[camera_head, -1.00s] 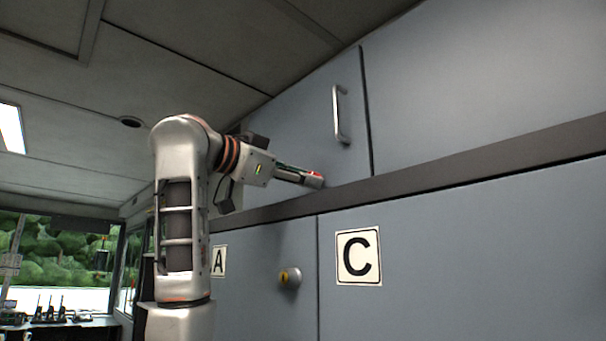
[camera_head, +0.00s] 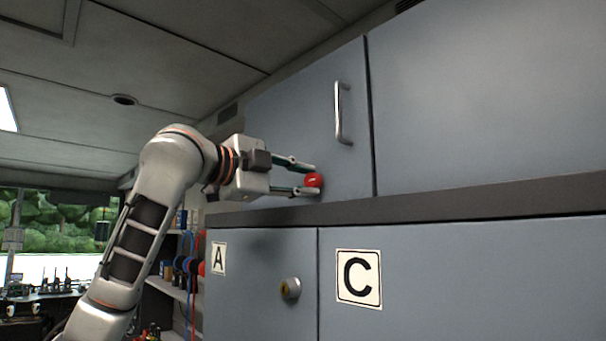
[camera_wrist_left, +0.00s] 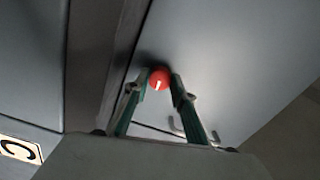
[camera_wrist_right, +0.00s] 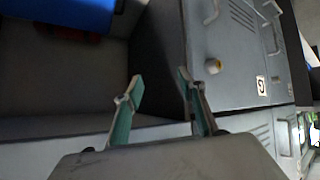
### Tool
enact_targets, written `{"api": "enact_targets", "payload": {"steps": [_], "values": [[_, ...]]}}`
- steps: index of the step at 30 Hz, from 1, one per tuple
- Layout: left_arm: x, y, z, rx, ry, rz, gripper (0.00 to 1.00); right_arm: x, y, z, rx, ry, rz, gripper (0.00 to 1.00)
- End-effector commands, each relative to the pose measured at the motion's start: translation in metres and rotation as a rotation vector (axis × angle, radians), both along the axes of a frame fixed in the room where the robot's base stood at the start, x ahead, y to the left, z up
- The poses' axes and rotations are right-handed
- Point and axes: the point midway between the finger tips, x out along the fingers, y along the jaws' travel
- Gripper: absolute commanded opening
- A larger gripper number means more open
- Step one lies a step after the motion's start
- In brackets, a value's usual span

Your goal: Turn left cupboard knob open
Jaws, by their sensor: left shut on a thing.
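The red knob (camera_head: 313,181) is on the lower part of the upper cupboard door (camera_head: 300,122). My left gripper (camera_head: 316,179) comes in from the left with one finger above the knob and one below, shut on it. In the left wrist view the knob (camera_wrist_left: 159,77) sits between the tips of the left gripper (camera_wrist_left: 160,84), its white mark pointing down. The upper door looks closed, its right edge along the seam. My right gripper (camera_wrist_right: 160,83) shows only in the right wrist view, open and empty.
A metal handle (camera_head: 342,113) stands out from the upper door, above and right of the knob. A dark ledge (camera_head: 440,202) runs below it.

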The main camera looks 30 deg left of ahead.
Motion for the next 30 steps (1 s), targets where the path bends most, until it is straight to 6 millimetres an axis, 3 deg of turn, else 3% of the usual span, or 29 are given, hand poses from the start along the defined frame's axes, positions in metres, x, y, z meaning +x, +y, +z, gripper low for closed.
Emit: {"api": "enact_targets", "payload": {"steps": [20,21,22,30], "values": [[0.0001,-0.0017,-0.0016,0.060,-0.017,-0.003,0.03,0.0006,0.0014,0.0030,0.009,0.000,-0.013,0.40],[0.0001,-0.0017,-0.0016,0.060,-0.017,-0.003,0.32,0.0006,0.0015,0.0030,0.009,0.000,-0.013,0.40],[0.0002,-0.0016,-0.0015,0.059,-0.017,-0.003,0.40,0.0005,0.0014,0.0031,0.009,0.000,-0.013,0.40],[-0.0001,-0.0008,-0.0004,0.057,-0.019,-0.001,0.41,0.0000,0.0002,0.0026,0.005,0.000,-0.007,0.40]]}}
